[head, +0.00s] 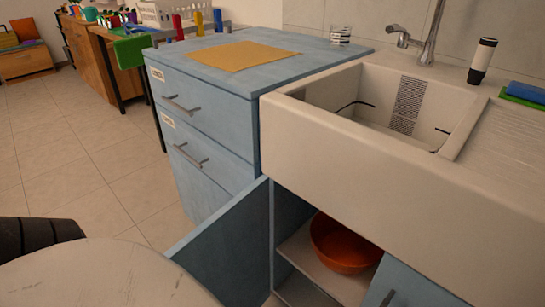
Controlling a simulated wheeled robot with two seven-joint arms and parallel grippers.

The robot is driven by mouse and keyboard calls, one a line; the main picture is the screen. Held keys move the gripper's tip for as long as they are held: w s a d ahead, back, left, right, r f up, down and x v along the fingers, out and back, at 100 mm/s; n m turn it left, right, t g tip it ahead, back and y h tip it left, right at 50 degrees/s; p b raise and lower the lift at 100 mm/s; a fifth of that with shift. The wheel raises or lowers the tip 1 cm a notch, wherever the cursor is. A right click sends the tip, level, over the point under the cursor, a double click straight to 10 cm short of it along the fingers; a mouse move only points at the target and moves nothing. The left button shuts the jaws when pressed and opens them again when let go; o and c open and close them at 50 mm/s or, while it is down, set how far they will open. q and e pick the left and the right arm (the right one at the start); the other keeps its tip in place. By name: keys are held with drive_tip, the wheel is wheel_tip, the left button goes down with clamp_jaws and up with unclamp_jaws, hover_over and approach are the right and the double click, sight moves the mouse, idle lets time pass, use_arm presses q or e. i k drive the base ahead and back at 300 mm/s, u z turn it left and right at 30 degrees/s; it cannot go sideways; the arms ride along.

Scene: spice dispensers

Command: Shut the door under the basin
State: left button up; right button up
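The white basin (385,165) is set in the counter at the right, with a metal tap (432,35) behind it. Under it, a blue door (225,255) stands open, swung out toward the lower left from its left edge beside the drawers. The open cupboard shows a shelf (305,258) with an orange bowl (345,243) on it. To the right is a second blue door (415,290) with a handle, partly cut off by the frame; it looks shut. Neither of my grippers is in view.
A blue drawer cabinet (205,125), its drawers shut, stands left of the basin. Tiled floor (75,165) is clear at the left.

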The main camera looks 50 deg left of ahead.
sight(228, 253)
drive_tip(key=z, duration=1.7)
drive_tip(key=k, duration=2.55)
drive_tip(key=u, duration=1.3)
drive_tip(key=i, duration=1)
